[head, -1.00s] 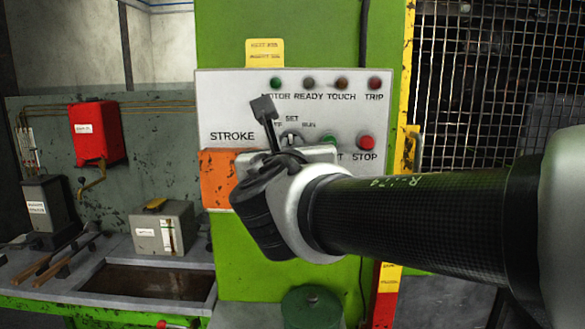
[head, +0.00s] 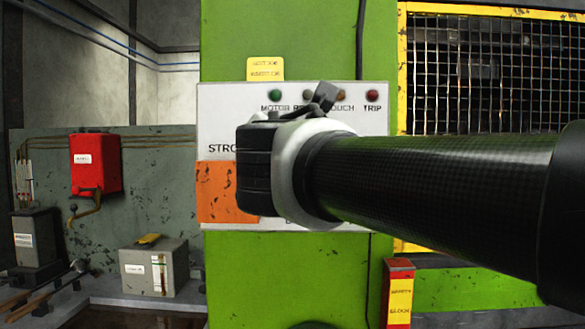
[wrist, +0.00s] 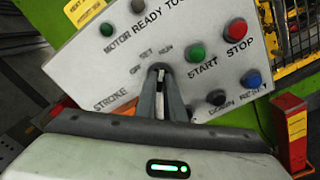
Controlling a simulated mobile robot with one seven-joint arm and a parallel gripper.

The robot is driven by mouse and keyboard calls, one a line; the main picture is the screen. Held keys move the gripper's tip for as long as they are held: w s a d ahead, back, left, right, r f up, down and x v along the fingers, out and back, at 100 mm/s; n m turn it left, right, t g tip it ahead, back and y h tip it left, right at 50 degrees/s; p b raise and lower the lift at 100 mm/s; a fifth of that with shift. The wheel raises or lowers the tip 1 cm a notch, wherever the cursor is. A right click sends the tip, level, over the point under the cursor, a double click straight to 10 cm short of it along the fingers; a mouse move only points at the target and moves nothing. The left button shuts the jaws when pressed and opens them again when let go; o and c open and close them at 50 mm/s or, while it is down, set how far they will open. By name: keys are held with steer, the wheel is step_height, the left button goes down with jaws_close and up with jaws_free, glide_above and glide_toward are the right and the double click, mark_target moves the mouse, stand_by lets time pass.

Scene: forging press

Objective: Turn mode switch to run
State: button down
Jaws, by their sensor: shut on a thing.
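The mode switch (wrist: 153,69) is a small dark round knob on the light grey control panel (wrist: 90,75), with OFF, SET and RUN marked around it. In the wrist view my gripper (wrist: 161,77) has its two narrow fingers closed around the knob's grip, with a white strip showing between them. The fingers cover much of the knob, so I cannot tell which mark it points to. In the head view my wrist and forearm hide the switch and the fingertips.
In the wrist view a green START button (wrist: 196,53) and a red STOP button (wrist: 237,30) are right of the switch. A black knob (wrist: 216,97) and a blue button (wrist: 253,79) are lower. A red-and-yellow post (head: 399,290) stands below the panel's right side.

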steer(key=shift+m+b, duration=0.3)
steer(key=shift+m, duration=0.2)
steer(key=c, duration=1.9)
jaws_free()
steer(key=shift+o, duration=0.2)
steer(key=shift+s, duration=0.1)
